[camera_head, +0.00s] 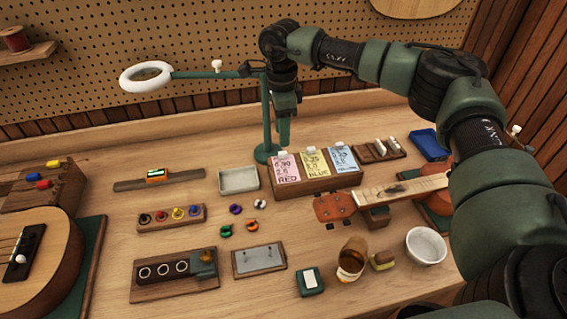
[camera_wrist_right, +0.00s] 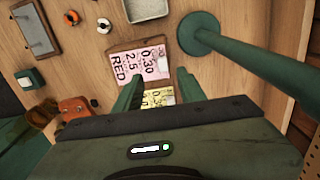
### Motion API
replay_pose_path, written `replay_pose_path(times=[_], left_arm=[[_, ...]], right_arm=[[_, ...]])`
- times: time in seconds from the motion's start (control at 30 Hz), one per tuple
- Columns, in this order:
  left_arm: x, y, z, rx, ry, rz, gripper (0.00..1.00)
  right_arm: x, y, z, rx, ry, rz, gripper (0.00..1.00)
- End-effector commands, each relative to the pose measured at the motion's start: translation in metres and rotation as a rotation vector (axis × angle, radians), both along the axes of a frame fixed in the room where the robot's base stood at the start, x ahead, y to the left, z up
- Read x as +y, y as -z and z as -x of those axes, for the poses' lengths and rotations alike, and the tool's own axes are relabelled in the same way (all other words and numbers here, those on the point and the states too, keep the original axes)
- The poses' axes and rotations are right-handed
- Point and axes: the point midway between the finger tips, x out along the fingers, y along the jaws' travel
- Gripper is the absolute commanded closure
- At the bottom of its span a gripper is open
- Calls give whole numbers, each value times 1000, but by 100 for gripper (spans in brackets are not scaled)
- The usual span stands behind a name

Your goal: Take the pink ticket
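The pink ticket (camera_head: 286,171), marked RED, stands in a wooden holder (camera_head: 318,184) at the left end of a row of three. A yellow ticket (camera_head: 315,163) and a blue ticket (camera_head: 342,158) stand to its right. My right gripper (camera_head: 284,142) points down just above the pink ticket's top edge. In the right wrist view the right gripper (camera_wrist_right: 160,84) is open, its fingers apart and nothing held. The pink ticket (camera_wrist_right: 138,66) and part of the yellow ticket (camera_wrist_right: 158,97) show between and beyond the fingers. My left gripper is not in view.
A green lamp post (camera_head: 266,118) stands close behind the holder, beside my right gripper. A grey tray (camera_head: 239,180) lies to the left. A ukulele neck (camera_head: 400,190) and a white bowl (camera_head: 426,246) are to the right. Small coloured pegs lie in front.

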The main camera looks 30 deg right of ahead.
Motion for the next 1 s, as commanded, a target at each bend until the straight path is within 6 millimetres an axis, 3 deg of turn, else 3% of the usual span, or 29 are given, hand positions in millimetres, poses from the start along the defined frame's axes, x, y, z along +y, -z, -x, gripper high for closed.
replay_pose_path(times=[0.37,0.5,0.77,0.93,1.0], left_arm=[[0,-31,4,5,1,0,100],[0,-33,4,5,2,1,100],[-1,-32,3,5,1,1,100],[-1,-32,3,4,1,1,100],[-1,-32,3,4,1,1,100]], right_arm=[[-5,46,-3,4,-1,-3,60],[-4,65,-3,1,-2,-6,60],[-4,70,-3,0,-2,-6,60],[-3,70,-3,0,-2,-6,100],[-3,69,-3,0,-2,-6,100]])
